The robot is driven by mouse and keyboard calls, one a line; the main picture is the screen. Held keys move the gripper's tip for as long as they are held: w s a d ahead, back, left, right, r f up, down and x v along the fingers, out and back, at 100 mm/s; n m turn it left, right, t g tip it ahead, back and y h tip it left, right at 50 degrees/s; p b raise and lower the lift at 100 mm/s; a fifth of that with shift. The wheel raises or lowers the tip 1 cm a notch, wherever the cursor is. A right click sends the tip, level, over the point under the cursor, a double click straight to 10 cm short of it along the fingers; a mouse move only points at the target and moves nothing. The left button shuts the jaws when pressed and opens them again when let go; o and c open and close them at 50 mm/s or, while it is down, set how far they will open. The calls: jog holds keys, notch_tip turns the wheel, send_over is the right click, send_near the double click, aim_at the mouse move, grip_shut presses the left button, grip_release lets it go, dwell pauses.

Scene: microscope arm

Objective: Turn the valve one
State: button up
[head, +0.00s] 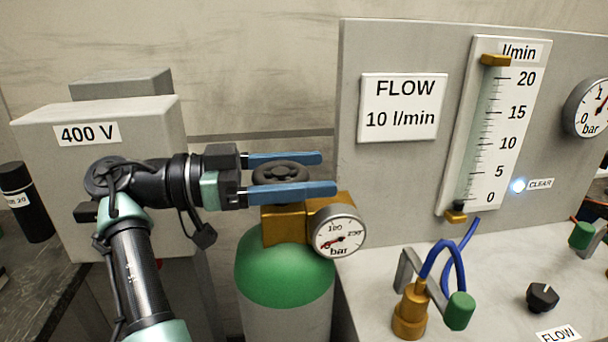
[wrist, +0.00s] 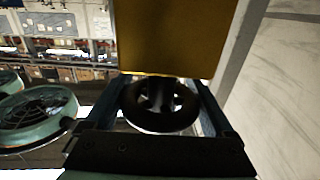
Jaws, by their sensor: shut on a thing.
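The valve is a dark round handwheel (head: 280,174) on the brass block (head: 284,226) of a green-topped gas cylinder (head: 285,270). My gripper (head: 327,172) reaches in from the left with its two blue fingers on either side of the handwheel, shut on it. The fingertips extend past the wheel to the right. In the wrist view the handwheel (wrist: 160,120) lies between the fingers, with a brass-coloured surface (wrist: 168,40) beyond it. The near finger hides part of the wheel's front edge.
A pressure gauge (head: 340,232) juts from the brass block, its needle at the low end. A panel with a flow tube (head: 490,125) and a "FLOW 10 l/min" sign (head: 403,107) stands right. A "400 V" box (head: 55,165) stands behind my arm. A black knob (head: 542,297) sits front right.

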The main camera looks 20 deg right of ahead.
dwell(0.5)
jog(key=o, duration=1.1)
